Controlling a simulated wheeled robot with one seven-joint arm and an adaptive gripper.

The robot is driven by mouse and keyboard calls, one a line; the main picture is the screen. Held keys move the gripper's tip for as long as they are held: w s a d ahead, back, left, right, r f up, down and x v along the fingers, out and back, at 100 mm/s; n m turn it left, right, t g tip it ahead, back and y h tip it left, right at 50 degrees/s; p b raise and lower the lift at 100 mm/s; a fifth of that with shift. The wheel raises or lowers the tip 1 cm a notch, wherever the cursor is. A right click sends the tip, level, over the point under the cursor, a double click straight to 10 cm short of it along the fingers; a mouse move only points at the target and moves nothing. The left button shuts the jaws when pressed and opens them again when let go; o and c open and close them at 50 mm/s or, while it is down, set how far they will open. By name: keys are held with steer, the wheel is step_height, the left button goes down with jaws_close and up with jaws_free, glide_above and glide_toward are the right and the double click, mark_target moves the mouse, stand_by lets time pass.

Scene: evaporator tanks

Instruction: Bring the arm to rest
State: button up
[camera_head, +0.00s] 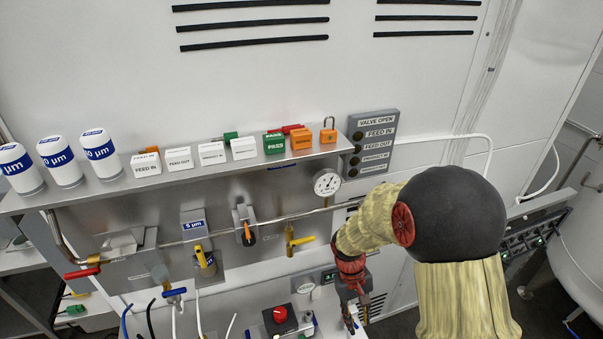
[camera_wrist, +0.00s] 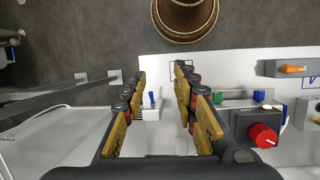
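My arm reaches in from the lower right in the head view, its sleeve yellowish and its joint dark. My gripper (camera_head: 355,312) hangs at the arm's end, below the shelf and in front of the lower panel. In the wrist view my gripper (camera_wrist: 158,75) has its two fingers apart with nothing between them. White fittings and a small blue piece (camera_wrist: 152,99) show beyond the gap, apart from the fingers.
A steel shelf (camera_head: 225,163) holds white cartridges (camera_head: 60,160), label blocks and a padlock (camera_head: 328,130). Below are a gauge (camera_head: 327,183), pipe and valves (camera_head: 295,241). A red knob (camera_wrist: 263,135) is right of my gripper. A white tank (camera_head: 583,235) stands far right.

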steer(key=s+d+r+m+t+y+b, duration=0.1)
steer(key=s+r+t+b, duration=0.2)
steer(key=s+b, duration=0.4)
steer(key=s+d+r+m+t+y+b, duration=0.1)
steer(key=s+r+t+b, duration=0.3)
steer(key=b, duration=1.1)
steer(key=s+d+m+t, duration=0.1)
steer(key=s, duration=0.2)
steer(key=shift+s+b, duration=0.35)
steer(key=shift+b, duration=0.05)
